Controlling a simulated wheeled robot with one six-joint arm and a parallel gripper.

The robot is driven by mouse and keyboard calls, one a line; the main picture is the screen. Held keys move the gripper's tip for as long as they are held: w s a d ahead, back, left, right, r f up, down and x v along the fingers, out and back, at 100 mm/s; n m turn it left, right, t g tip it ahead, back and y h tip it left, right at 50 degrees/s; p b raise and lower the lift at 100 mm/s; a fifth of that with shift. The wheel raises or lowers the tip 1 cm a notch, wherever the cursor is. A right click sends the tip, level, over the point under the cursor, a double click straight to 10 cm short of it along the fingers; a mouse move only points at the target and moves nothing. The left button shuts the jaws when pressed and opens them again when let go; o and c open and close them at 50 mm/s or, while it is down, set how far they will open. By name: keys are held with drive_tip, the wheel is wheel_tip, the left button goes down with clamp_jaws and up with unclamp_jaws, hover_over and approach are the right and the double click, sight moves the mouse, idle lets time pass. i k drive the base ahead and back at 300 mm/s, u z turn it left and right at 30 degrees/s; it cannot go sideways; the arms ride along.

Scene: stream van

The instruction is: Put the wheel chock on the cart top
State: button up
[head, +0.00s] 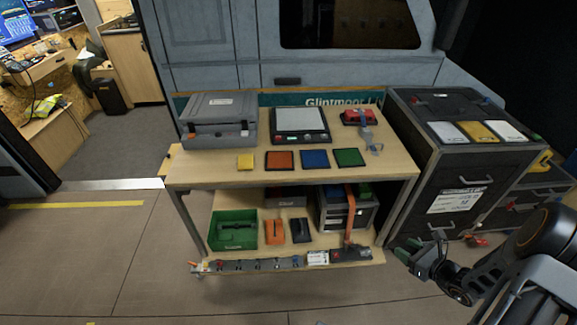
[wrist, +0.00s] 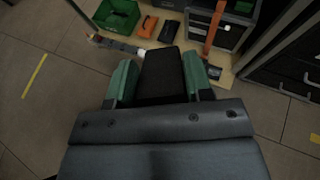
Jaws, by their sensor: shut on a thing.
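My gripper (head: 408,249) is at the lower right in the head view, low beside the right end of the wooden cart. In the wrist view its green fingers (wrist: 160,82) are shut on a dark block, the wheel chock (wrist: 162,68). The chock is hard to make out in the head view. The cart top (head: 205,172) is a pale wooden board, higher than my gripper and to its left. It holds a grey case, a black-framed device, a red item and several coloured squares. Bare wood shows along its front edge and right end.
The lower shelf (head: 345,256) holds a green bin (head: 233,229), orange and dark items and a grey crate with an orange strap. A power strip (head: 260,265) runs along its front. A black cabinet (head: 460,165) stands right of the cart. The floor in front is clear.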

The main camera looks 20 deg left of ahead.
sight(206, 164)
drive_tip(key=u, duration=3.25)
drive_tip(key=i, duration=3.4)
drive_tip(key=z, duration=3.35)
